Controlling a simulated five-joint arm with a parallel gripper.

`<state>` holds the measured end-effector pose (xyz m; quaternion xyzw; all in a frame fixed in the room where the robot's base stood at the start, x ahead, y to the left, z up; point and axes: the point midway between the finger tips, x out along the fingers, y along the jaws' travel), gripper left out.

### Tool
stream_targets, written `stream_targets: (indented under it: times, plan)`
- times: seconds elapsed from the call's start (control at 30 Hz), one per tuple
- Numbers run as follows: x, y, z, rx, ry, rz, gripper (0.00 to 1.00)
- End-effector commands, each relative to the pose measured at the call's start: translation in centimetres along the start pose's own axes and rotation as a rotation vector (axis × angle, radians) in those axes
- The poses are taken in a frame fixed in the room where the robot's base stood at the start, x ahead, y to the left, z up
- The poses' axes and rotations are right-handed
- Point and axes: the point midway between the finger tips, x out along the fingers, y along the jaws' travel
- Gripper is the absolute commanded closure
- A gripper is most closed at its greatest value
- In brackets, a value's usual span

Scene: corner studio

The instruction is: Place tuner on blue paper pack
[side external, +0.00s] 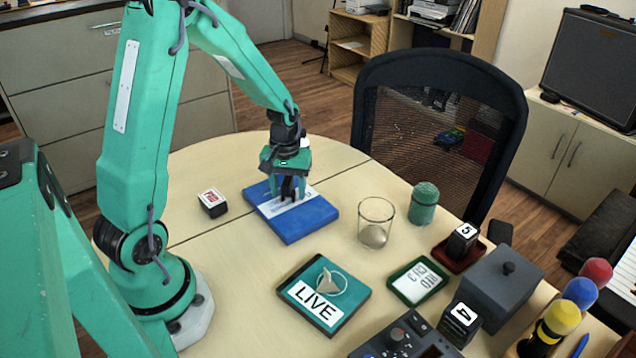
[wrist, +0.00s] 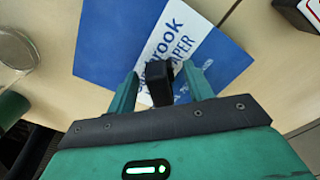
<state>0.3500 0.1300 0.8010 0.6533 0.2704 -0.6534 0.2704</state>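The blue paper pack (side external: 310,222) with a white label lies flat on the table; it also fills the top of the wrist view (wrist: 105,52). A small black block, which I take as the tuner (side external: 288,186), is upright on or just over the pack's label; contact is hard to tell. In the wrist view the tuner (wrist: 159,82) sits between my fingers, with a narrow gap on each side. My gripper (side external: 289,192) points down over the pack, open around the tuner. It also shows in the wrist view (wrist: 160,80). The tuner's underside is hidden.
Right of the pack stand a glass (side external: 376,212) and a green cylinder (side external: 423,203). A small white-topped box (side external: 212,202) stands left. In front lie a LIVE-labelled teal case (side external: 345,305) and a green tray (side external: 398,289). A grey box (side external: 500,285) stands right.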

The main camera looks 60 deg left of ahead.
Motion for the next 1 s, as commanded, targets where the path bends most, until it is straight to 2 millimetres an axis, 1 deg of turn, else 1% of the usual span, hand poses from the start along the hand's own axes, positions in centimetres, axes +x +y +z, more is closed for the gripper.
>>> stream_targets:
  times: [0.33,0.53,0.67,0.77,1.0]
  plan:
    - [-0.2,0.0,0.0,0.000,0.001,0.000,0.49]
    - [-1.3,0.0,-0.1,0.000,0.003,0.001,0.49]
    - [-2.7,0.0,-0.1,0.000,0.003,0.002,0.49]
    - [-4.2,0.0,-0.1,0.000,0.004,0.002,0.49]
    - [-8.2,0.0,-0.1,0.000,0.005,0.002,0.49]
